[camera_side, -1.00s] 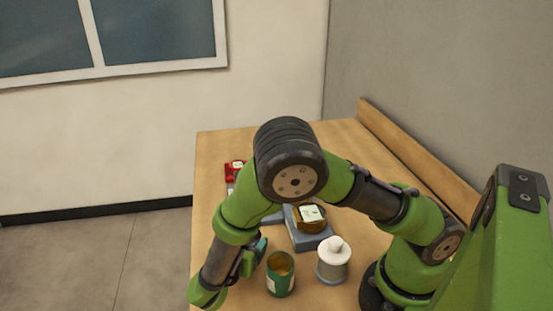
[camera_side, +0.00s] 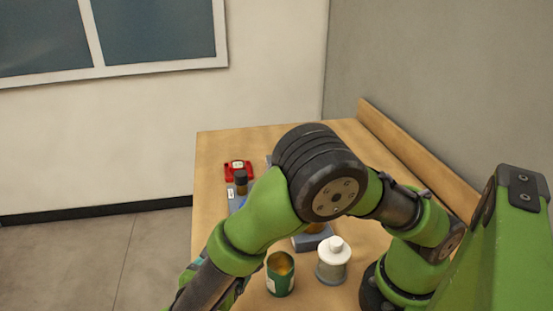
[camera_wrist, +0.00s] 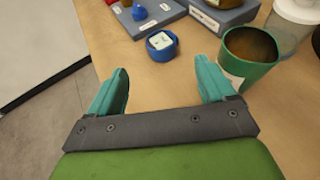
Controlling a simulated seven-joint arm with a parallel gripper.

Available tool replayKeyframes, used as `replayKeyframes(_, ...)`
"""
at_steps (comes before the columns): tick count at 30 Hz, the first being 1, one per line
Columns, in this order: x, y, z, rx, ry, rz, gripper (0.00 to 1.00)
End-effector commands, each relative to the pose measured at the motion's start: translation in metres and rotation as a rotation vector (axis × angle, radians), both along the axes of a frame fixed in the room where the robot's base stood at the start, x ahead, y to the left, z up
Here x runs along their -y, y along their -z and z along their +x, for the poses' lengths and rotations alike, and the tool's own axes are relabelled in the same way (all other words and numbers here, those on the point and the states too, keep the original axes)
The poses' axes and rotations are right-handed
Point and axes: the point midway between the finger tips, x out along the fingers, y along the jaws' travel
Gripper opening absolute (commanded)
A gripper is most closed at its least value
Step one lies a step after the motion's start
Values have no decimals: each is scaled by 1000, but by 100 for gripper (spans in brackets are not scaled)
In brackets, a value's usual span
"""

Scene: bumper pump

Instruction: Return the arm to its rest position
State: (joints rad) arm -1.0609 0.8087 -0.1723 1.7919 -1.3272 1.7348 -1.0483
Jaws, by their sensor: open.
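My gripper (camera_wrist: 161,76) shows in the wrist view with its two teal fingers spread apart and nothing between them. It is over the table's left edge side, close to a small blue round container (camera_wrist: 161,46) with a pale label, which lies just beyond the fingertips. In the side view my arm is bent over the table, and its lower end runs towards the bottom left, where the gripper is mostly hidden. The gripper touches no object that I can see.
A green open can (camera_side: 280,274) stands beside a white-capped container (camera_side: 333,262). A red item (camera_side: 238,170) and a dark-topped item (camera_side: 240,182) are farther back on the wooden table (camera_side: 215,150). A grey block (camera_wrist: 222,13) is partly covered by my arm in the side view.

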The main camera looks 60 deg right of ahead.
Motion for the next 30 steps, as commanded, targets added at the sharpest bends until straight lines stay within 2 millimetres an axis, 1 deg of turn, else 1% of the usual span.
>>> replayKeyframes(3,-6,-3,-2,0,0,0,83)
replayKeyframes(11,-7,-3,-3,0,1,0,83)
replayKeyframes(14,-5,-5,-2,2,13,13,83)
replayKeyframes(16,1,-9,-2,9,54,57,83)
replayKeyframes(20,22,-25,-3,50,204,224,83)
replayKeyframes(23,39,-39,-7,101,355,389,83)
replayKeyframes(26,55,-55,-14,171,505,541,83)
replayKeyframes(30,79,-81,-28,312,758,787,83)
